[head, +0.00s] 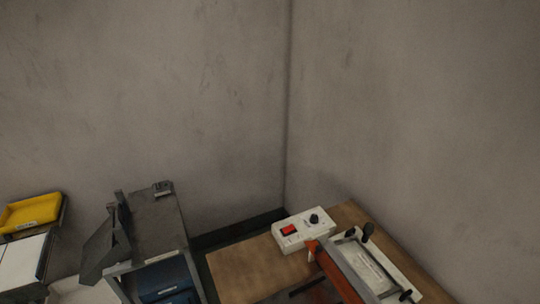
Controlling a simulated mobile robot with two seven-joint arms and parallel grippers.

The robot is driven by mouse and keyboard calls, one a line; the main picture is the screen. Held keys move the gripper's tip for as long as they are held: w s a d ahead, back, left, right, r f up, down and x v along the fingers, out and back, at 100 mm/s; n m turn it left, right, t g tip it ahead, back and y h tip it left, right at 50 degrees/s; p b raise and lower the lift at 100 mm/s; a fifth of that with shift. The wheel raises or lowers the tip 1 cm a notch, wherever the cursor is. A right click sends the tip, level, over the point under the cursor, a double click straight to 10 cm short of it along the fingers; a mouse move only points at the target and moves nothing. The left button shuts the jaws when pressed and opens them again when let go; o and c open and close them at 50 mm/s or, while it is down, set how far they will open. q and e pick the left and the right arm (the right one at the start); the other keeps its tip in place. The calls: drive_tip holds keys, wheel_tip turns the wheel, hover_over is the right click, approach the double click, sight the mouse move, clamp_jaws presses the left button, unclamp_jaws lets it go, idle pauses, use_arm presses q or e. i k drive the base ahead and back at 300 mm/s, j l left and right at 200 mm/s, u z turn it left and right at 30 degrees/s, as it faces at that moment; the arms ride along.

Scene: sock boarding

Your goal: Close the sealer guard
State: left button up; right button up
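The sealer (371,262) sits on a wooden-topped table at the lower right. It has a pale body with dark knobs along its far side. An orange-red bar (339,275), which looks like the guard, runs along its near side and is cut off by the bottom edge. I cannot tell for sure whether it is raised or lowered. A white control box (303,230) with a red switch and a black knob stands at the sealer's back left end. Neither of my grippers is in view.
The wooden table top (240,268) is bare left of the sealer. A grey stand (157,222) with angled plates and blue bins (168,281) below stands left of it. A yellow tray (30,212) is at the far left. Walls meet in a corner behind.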

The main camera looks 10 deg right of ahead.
sight(341, 282)
drive_tip(key=i, duration=0.75)
drive_tip(key=i+z, duration=0.15)
drive_tip(key=i, duration=0.55)
drive_tip(key=i+j, duration=0.2)
drive_tip(key=i, duration=0.55)
drive_tip(key=z, duration=0.5)
drive_tip(key=i+z, duration=0.1)
drive_tip(key=z, duration=0.9)
drive_tip(key=j+z, duration=0.1)
drive_tip(key=z, duration=0.4)
drive_tip(key=j+z, duration=0.1)
drive_tip(key=z, duration=2.05)
drive_tip(key=i+j, duration=0.05)
drive_tip(key=j, duration=0.05)
